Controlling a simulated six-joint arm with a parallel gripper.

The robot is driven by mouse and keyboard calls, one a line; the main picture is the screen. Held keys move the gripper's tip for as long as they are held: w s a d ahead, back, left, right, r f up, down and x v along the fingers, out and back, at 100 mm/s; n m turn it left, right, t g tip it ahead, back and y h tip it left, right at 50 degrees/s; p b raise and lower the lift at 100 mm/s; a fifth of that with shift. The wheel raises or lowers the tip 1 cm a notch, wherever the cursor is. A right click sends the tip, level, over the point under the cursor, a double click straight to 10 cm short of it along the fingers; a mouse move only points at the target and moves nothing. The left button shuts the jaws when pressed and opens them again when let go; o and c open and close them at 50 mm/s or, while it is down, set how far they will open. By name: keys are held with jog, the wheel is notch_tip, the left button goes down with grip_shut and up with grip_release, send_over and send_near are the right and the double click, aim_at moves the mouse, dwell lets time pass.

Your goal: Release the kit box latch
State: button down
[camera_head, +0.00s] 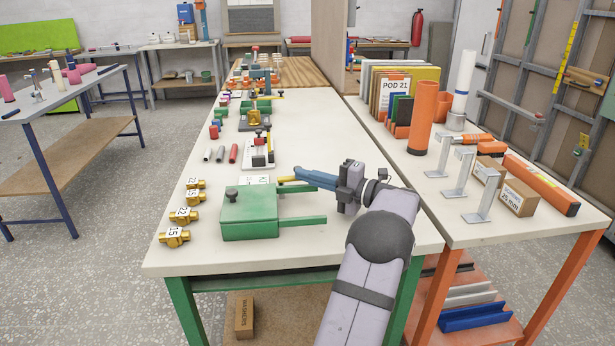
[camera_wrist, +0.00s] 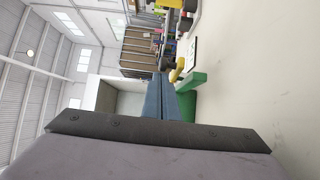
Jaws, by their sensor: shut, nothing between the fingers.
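The green kit box (camera_head: 250,218) sits on the white table, with a dark knob (camera_head: 232,195) on its lid. Two green bars stick out to its right. A small yellow piece (camera_head: 287,179), perhaps the latch, shows by the far bar; it also appears in the wrist view (camera_wrist: 177,70) next to a green part (camera_wrist: 190,84). My gripper (camera_head: 298,174) has blue fingers, shut and empty, with the tips at or just short of the yellow piece; I cannot tell whether they touch. The fingers also show in the wrist view (camera_wrist: 160,76).
Several brass fittings (camera_head: 184,216) with number tags lie left of the box. A white card (camera_head: 258,181) lies behind it. Farther back are small cylinders and a stand with a red-topped part (camera_head: 258,150). The table front right of the box is clear apart from my arm.

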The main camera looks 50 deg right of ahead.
jog(key=shift+w+d+r+m+h, duration=0.15)
jog(key=shift+d+r+h, duration=0.2)
jog(key=shift+d, duration=0.15)
jog(key=shift+w+d+r+m+h, duration=0.15)
jog(key=shift+d+r+h, duration=0.1)
jog(key=shift+d+r, duration=0.15)
jog(key=shift+s+d+f+p, duration=0.1)
jog(key=shift+s+d+p, duration=0.25)
jog(key=shift+d+p, duration=0.35)
jog(key=d, duration=0.1)
jog(key=s+d+p, duration=0.1)
jog(key=d+f, duration=0.1)
jog(key=shift+s+d+y+p, duration=0.15)
jog(key=shift+d+y+p, duration=0.1)
jog(key=shift+y+p, duration=0.1)
jog(key=shift+s+d+r+p, duration=0.1)
jog(key=shift+s+d+p, duration=0.2)
jog(key=shift+s+p, duration=0.2)
jog(key=shift+s+d+p, duration=0.3)
jog(key=shift+d+p, duration=0.15)
jog(key=shift+d, duration=0.15)
jog(key=shift+s+d+f+y+p, duration=0.25)
jog(key=shift+s+d+p, duration=0.1)
jog(key=shift+s+p, duration=0.05)
